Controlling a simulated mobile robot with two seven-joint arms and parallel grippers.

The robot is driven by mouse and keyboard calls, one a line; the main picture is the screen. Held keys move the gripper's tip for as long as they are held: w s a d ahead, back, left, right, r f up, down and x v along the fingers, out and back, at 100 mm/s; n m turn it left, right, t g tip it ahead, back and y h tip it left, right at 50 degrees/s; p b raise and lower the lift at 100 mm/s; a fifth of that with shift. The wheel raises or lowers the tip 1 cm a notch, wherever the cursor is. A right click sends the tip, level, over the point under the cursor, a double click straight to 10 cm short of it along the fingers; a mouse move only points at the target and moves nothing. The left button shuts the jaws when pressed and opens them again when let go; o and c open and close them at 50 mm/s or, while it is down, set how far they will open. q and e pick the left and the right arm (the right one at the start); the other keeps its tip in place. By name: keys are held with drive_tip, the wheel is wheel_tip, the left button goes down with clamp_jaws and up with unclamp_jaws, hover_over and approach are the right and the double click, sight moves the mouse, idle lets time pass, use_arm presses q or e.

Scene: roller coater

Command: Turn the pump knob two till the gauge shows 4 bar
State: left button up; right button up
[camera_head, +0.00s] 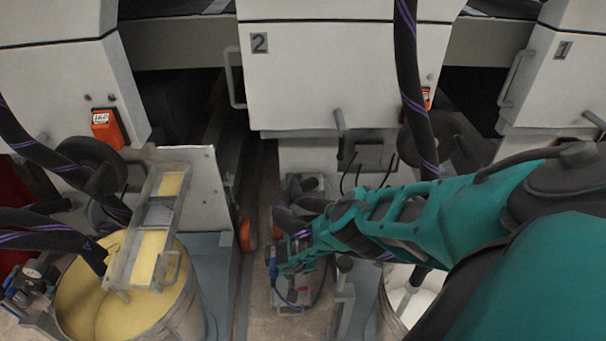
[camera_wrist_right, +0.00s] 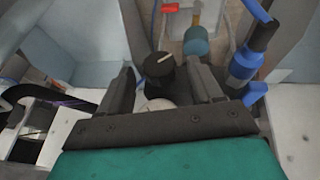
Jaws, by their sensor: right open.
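The black pump knob (camera_wrist_right: 160,66), with a white pointer line on its top, shows in the right wrist view. My right gripper (camera_wrist_right: 166,80) is open, with one finger on each side of the knob and gaps between. A pale round part (camera_wrist_right: 156,104), possibly the gauge, sits just below the knob. My gripper's base partly hides it, and no reading can be made out. In the head view my right arm comes in from the right, and its gripper (camera_head: 292,266) is over the pump below the machine panel marked 2 (camera_head: 330,75). My left gripper is not in view.
In the right wrist view a blue fitting (camera_wrist_right: 250,55), a teal cylinder (camera_wrist_right: 196,42) and a red lever (camera_wrist_right: 170,8) stand close to the knob. In the head view a bucket of yellow paint (camera_head: 185,318) is at left and a bucket of white paint (camera_head: 394,318) stands near my forearm.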

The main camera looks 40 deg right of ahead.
drive_tip(key=shift+d+f, duration=0.15)
drive_tip(key=shift+f, duration=0.3)
drive_tip(key=shift+c, duration=0.3)
